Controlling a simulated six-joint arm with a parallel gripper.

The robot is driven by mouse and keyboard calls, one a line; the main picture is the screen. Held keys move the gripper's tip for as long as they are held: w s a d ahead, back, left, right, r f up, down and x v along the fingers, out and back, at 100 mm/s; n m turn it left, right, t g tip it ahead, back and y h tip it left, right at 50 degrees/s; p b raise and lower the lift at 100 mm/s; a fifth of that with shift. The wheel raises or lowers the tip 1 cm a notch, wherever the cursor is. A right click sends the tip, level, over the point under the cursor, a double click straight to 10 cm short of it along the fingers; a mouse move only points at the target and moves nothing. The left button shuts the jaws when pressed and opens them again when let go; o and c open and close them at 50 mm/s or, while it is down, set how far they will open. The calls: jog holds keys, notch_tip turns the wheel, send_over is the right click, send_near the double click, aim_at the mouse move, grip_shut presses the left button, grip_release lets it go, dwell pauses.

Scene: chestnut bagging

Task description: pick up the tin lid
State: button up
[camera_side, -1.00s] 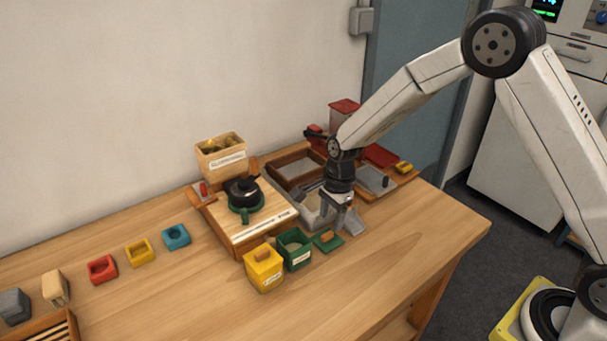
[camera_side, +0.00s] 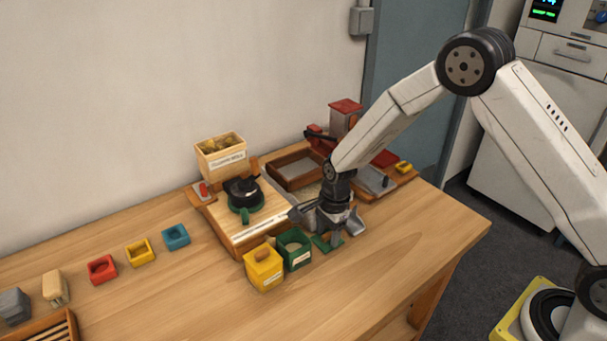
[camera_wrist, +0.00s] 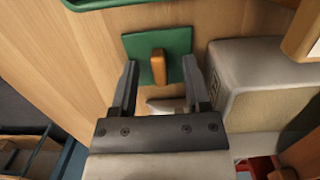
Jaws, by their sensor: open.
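The tin lid (camera_side: 320,243) is a flat green square with an upright wooden handle, lying on the table beside the open green tin (camera_side: 295,252). In the side view my gripper (camera_side: 334,240) is low over the lid and hides part of it. In the wrist view the lid (camera_wrist: 140,46) lies just beyond my gripper (camera_wrist: 159,66). Its open fingers stand on either side of the handle (camera_wrist: 159,67), with gaps on both sides. The jaws hold nothing. Whether a fingertip touches the lid's plate cannot be told.
A yellow tin (camera_side: 264,270) with a lid on stands left of the green tin. A pale block-like container (camera_wrist: 265,70) is close to the right finger. The table's front right is clear.

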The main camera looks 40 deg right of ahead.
grip_shut()
jog(key=shift+r, duration=0.15)
dwell(0.4)
jog(key=shift+r, duration=0.8)
jog(key=s+d+r, duration=0.1)
jog(key=s+r, duration=1)
jog(key=s, duration=0.3)
jog(key=shift+d, duration=0.4)
jog(key=shift+w+a, duration=0.1)
jog(key=shift+w, duration=0.05)
